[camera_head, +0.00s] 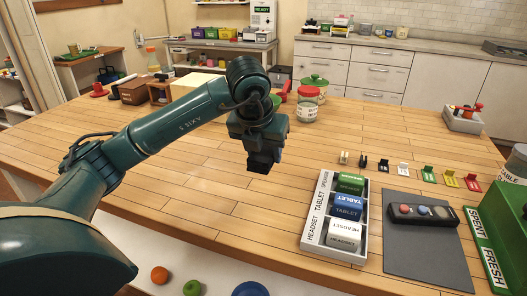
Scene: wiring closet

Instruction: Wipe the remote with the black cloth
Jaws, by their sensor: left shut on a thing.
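The remote (447,217) is a dark bar with a red, a blue and a light button, lying on a grey mat (428,262) at the right of the wooden table. My left gripper (261,160) points down above the middle of the table, well to the left of the remote. It is shut on a small black piece (258,168) that looks like the black cloth; the fingers mostly hide it. It hangs apart from the remote. My right gripper is out of view.
A white tray (309,240) with green, blue and white blocks stands left of the mat. A green box (510,225) marked SPENT and FRESH is at the right edge. The table's left middle is clear.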

